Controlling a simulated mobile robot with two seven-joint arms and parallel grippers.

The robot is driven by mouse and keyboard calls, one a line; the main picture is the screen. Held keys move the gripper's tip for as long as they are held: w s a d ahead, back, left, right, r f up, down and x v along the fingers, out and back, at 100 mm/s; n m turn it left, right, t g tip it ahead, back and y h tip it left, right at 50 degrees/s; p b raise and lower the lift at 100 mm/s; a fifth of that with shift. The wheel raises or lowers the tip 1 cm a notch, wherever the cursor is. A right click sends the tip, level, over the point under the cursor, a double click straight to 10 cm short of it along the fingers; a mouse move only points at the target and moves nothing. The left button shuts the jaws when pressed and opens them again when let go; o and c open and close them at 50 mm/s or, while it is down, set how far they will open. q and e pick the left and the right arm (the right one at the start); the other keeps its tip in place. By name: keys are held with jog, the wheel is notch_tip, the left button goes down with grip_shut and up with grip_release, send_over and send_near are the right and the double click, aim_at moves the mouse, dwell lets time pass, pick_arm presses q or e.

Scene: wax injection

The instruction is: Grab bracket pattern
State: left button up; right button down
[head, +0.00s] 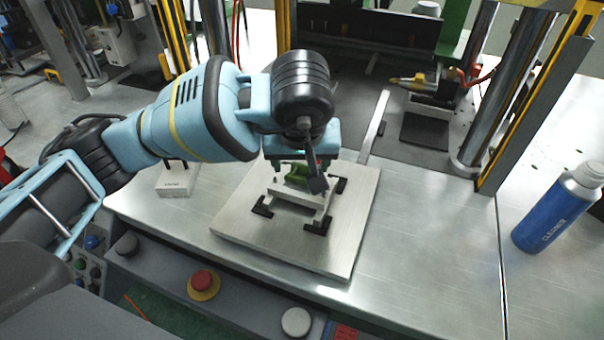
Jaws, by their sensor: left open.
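The green bracket pattern (297,177) sits in a pale metal fixture with black feet (290,196) on a square metal plate (345,240). My left arm comes in from the left, and its wrist hangs over the fixture. My left gripper (299,171) points down, open, with its fingers around or just above the green pattern. The wrist and fingers hide part of the pattern, so I cannot tell whether the fingers touch it. My right gripper is not in view.
A flat metal handle (375,125) extends from the plate toward the back. A nozzle (412,80) and a dark pad (425,131) lie behind right. A white box (176,180) stands left, a blue cleaner bottle (557,208) right. The front panel has a red button (203,281).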

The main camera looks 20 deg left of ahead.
aim_at(301, 176)
pick_arm(q)
jog(key=shift+x, duration=2.6)
jog(key=shift+w+r, duration=0.1)
jog(key=shift+c, duration=0.3)
